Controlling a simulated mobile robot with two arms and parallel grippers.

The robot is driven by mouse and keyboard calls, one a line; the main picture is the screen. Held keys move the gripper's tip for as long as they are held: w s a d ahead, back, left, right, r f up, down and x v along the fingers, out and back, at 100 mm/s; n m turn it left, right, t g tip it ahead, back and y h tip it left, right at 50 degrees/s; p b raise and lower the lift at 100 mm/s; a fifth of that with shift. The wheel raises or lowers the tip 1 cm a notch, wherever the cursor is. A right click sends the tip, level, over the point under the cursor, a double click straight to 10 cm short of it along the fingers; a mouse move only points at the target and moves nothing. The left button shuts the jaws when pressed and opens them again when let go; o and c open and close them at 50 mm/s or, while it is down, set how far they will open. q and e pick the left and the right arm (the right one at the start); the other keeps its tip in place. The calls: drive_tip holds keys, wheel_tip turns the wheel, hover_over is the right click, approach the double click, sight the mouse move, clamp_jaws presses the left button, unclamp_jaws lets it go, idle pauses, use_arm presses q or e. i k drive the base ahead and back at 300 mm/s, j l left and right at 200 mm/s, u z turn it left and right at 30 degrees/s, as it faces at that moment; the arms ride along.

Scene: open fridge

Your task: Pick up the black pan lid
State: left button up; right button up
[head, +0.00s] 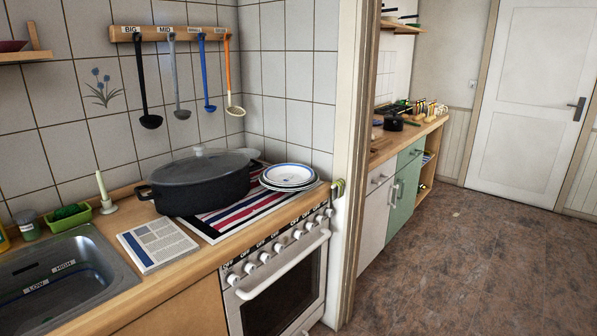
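A large black oval pan (205,192) stands on a striped mat on the counter at left centre. A dark lid (192,168) lies on top of the pan, with a pale knob (200,151) at its middle. A smaller dark pot (393,123) stands on the far counter through the doorway; whether it has a lid is too small to tell. Neither of my grippers shows in the head view.
Stacked plates (288,175) sit right of the pan, a book (157,246) in front. A sink (62,283) and candle (104,190) are at left. Ladles (150,120) hang above. An oven (280,283) is below. A door frame (352,150) divides the rooms; the right floor is clear.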

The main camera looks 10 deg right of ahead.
sight(393, 118)
drive_tip(key=i+l+z, duration=1.15)
drive_tip(key=i+z, duration=0.4)
drive_tip(key=i, duration=0.7)
drive_tip(key=i+u, duration=0.15)
drive_tip(key=i, duration=0.6)
drive_tip(key=i+l, duration=0.2)
drive_tip(key=i, duration=0.5)
drive_tip(key=i+u, duration=0.45)
drive_tip(key=i, duration=0.2)
drive_tip(key=i+l+u, duration=0.2)
drive_tip(key=i+u, duration=0.25)
drive_tip(key=i, duration=0.25)
